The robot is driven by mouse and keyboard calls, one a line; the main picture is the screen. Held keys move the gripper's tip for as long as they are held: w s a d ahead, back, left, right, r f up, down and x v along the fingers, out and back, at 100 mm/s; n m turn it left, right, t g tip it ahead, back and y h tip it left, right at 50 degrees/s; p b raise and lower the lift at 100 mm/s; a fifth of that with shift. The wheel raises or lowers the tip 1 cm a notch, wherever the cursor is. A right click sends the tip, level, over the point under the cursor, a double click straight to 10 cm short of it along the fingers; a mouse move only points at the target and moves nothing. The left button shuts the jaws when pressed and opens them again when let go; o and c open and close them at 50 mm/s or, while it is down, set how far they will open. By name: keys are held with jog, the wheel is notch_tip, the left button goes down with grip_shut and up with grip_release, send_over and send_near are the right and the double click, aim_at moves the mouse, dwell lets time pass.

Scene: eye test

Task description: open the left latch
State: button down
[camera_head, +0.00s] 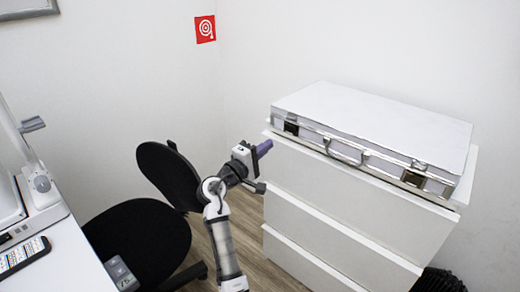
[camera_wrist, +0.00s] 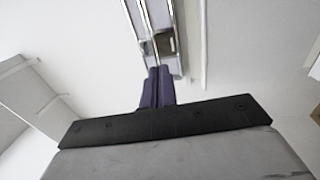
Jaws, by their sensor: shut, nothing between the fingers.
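A closed silver-edged case (camera_head: 375,120) with a white lid lies flat on a white drawer unit (camera_head: 340,195). Its left latch (camera_head: 291,127) is a dark and metal fitting at the left end of the front side. The right latch (camera_head: 414,176) is at the other end. My gripper (camera_head: 265,147), with purple fingers, is just left of and below the left latch, apart from it in the head view. In the wrist view, the shut, empty fingers (camera_wrist: 157,75) point at the metal edge, close to a latch fitting (camera_wrist: 167,43). Whether they touch it is unclear.
A carry handle (camera_head: 345,152) is on the case front between the latches. A black chair (camera_head: 140,230) stands left of my arm. Floor shows between chair and drawers.

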aim_at(290, 125)
jog(key=p+x, duration=0.2)
jog(key=x, duration=0.7)
jog(key=shift+r, duration=0.1)
jog(key=p, duration=0.2)
jog(key=r+g+p, duration=0.1)
jog(key=p, duration=0.1)
jog(key=shift+w+d+r+y, duration=0.2)
jog(key=shift+w+y, duration=0.05)
jog(key=shift+y, duration=0.15)
jog(key=shift+r+g+p, duration=0.1)
jog(key=shift+g+p, duration=0.2)
jog(key=shift+p, duration=0.6)
jog(key=shift+d+f+b, duration=0.1)
jog(key=shift+f+b, duration=0.2)
jog(key=shift+b, duration=0.15)
